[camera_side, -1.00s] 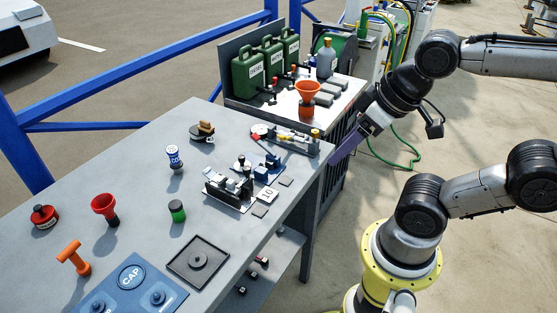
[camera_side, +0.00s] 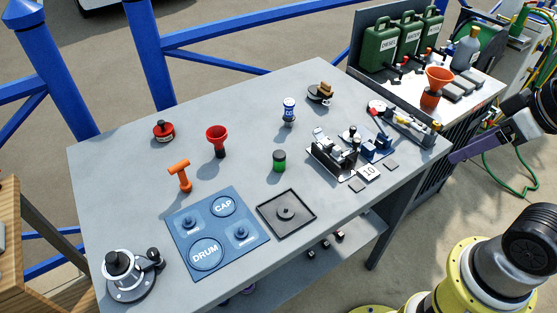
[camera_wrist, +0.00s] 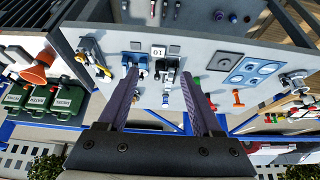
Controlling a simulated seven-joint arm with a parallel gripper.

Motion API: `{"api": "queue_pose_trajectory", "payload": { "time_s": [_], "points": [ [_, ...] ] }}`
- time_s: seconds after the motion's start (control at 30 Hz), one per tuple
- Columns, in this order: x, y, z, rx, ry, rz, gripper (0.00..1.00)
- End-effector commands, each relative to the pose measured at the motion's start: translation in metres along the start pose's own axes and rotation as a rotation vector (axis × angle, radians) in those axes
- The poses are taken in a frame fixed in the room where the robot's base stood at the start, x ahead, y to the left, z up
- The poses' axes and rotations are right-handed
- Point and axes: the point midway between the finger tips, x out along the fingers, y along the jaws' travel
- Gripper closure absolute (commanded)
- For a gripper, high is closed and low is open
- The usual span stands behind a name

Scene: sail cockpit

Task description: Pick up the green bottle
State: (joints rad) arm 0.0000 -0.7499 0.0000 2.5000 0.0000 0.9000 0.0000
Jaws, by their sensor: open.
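The green bottle (camera_side: 279,160), a short green cylinder with dark ends, stands on the grey table (camera_side: 235,120) near its middle in the side view. In the wrist view a small green spot just right of the right finger may be this bottle, but it is too small to be sure. My gripper (camera_wrist: 160,72) shows in the wrist view as two long purple fingers, spread apart with nothing held between them. In the side view my gripper (camera_side: 455,157) is at the right, beside the table's right corner, well away from the bottle.
A blue-white can (camera_side: 289,110), a red funnel (camera_side: 217,136) and a black tray (camera_side: 286,213) are around the bottle. A blue mat (camera_side: 215,235) lies in front, left of the tray. Small mechanisms (camera_side: 340,150) stand between bottle and gripper. Green canisters (camera_side: 380,45) stand behind.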

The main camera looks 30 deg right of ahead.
Motion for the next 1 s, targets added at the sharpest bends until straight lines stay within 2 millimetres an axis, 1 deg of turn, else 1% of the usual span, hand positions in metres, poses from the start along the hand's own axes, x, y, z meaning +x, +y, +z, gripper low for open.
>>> {"api": "queue_pose_trajectory", "payload": {
  "time_s": [0.43, 0.47, 0.5, 0.73, 0.87, 0.97, 1.0],
  "points": [
    [0.000, 0.000, 0.000, 0.000, 0.000, 0.000, 0.34],
    [0.000, 0.000, 0.000, 0.000, 0.000, 0.000, 0.28],
    [0.000, 0.000, 0.000, 0.000, 0.000, 0.000, 0.26],
    [0.000, 0.000, 0.000, -0.004, 0.000, 0.000, 0.26],
    [-0.001, 0.000, 0.002, -0.066, -0.013, -0.001, 0.26],
    [-0.018, 0.000, -0.018, -0.164, 0.014, 0.001, 0.26],
    [-0.024, 0.000, -0.029, -0.203, 0.016, 0.001, 0.26]
  ]
}}
